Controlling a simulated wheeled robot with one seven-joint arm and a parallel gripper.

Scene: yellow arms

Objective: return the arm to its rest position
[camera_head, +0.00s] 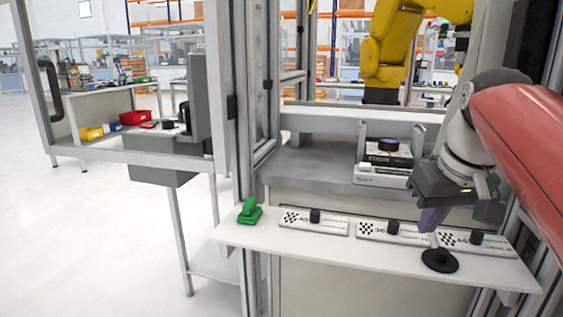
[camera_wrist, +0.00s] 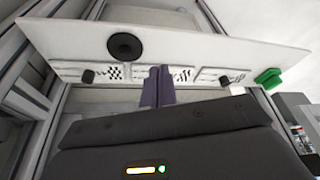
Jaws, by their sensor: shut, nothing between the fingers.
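In the head view the fingertips appear just above a black round disc (camera_head: 440,261). In the wrist view the disc (camera_wrist: 125,46) lies apart from the fingers on the shelf. I cannot tell the exact height of the fingertips above the shelf.
Several white plates with black knobs line the shelf, one at its left (camera_head: 314,222). A green object (camera_head: 250,211) sits at the shelf's left end. A device (camera_head: 388,162) stands on the grey table behind. Metal frame posts (camera_head: 232,100) stand left.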

